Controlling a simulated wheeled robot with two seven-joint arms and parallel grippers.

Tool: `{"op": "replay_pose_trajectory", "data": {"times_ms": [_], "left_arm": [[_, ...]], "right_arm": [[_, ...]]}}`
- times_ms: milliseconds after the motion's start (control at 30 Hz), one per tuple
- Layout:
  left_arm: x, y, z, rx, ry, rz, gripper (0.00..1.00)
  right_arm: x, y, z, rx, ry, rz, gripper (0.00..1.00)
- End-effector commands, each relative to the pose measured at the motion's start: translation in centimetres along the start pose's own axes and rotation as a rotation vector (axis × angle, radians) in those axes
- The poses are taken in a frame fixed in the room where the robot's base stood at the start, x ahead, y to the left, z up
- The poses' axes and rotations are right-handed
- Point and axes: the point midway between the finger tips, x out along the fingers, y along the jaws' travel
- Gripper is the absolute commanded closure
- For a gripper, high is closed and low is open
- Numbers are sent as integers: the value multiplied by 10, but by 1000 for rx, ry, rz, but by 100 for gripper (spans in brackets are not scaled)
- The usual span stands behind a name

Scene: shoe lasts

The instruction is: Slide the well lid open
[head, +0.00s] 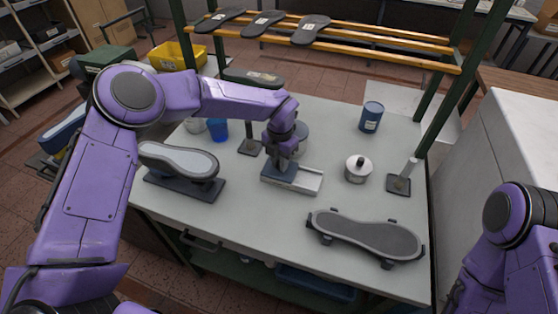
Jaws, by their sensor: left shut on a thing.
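A low, pale rectangular well (310,182) lies near the middle of the grey bench. My left gripper (284,172) comes down from above on its left part. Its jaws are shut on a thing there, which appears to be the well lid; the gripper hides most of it. The right part of the well shows a pale, shallow surface with a raised rim. I cannot tell how far the lid stands open. My right arm shows at the right edge, but its gripper is out of view.
A shoe last on a dark stand (180,162) is left of the well. A dark sole-shaped board (366,235) lies front right. A round metal pot (358,169) and a blue can (371,117) stand right. A blue cup (217,130) is behind left. Rails with soles (380,50) cross the back.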

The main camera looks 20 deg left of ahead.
Motion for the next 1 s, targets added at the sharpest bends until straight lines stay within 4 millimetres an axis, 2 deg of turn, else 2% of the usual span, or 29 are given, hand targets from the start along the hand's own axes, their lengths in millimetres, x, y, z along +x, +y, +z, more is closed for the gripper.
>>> {"op": "replay_pose_trajectory", "data": {"times_ms": [300,400,767,800,833,867,1000], "left_arm": [[3,-64,22,3,-2,1,100],[2,-77,25,2,-1,0,100],[0,-85,27,4,-1,-2,100],[0,-85,27,4,-1,-2,65],[0,-85,27,4,-1,-2,56],[0,-85,27,4,-1,-2,52],[0,-83,26,1,0,-1,52]], "right_arm": [[20,-2,8,0,0,0,57],[22,-2,9,0,0,0,57],[22,-2,9,0,0,0,57],[22,-2,9,0,0,0,57],[22,-2,9,0,0,0,57],[22,-2,9,0,0,0,57],[22,-2,9,0,0,0,57]]}}
